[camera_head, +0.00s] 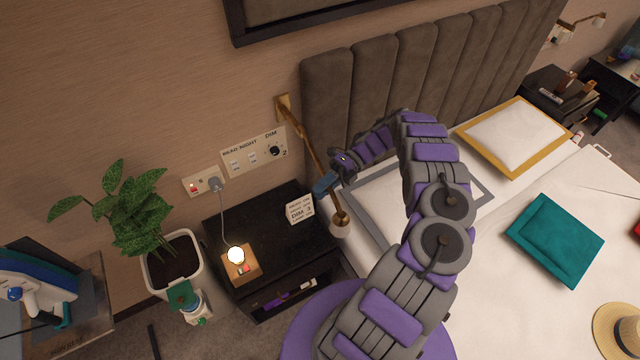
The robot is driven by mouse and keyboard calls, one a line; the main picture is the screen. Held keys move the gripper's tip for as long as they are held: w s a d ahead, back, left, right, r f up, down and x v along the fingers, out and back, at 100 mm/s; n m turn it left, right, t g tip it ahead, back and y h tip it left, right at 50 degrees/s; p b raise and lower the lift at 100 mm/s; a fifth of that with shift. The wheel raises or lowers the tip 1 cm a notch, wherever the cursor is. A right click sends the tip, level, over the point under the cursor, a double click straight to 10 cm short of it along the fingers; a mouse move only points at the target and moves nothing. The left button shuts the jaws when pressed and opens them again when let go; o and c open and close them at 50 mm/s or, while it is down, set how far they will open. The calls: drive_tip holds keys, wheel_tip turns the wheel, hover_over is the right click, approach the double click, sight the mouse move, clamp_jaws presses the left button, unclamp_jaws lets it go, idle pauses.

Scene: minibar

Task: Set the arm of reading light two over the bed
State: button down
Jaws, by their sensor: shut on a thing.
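A brass reading light (307,148) is fixed to the wall at the left end of the headboard. My gripper (326,184) is shut on the light's arm, a little above the shade. Its fingertips are small and partly hard to make out. A second reading light (580,22) is on the wall at the far right, beyond the bed. I cannot read a number on either light.
A black nightstand (262,235) below the light holds a small card (299,208) and a glowing wooden lamp (240,264). A switch panel (252,153) is on the wall. A potted plant (172,262) stands left. Pillows and a straw hat (618,330) lie on the bed.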

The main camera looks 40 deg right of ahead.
drive_tip(key=shift+s+f, duration=0.1)
drive_tip(key=shift+f, duration=0.1)
drive_tip(key=c, duration=1.3)
unclamp_jaws()
drive_tip(key=shift+o, duration=1)
drive_tip(key=shift+r, duration=0.1)
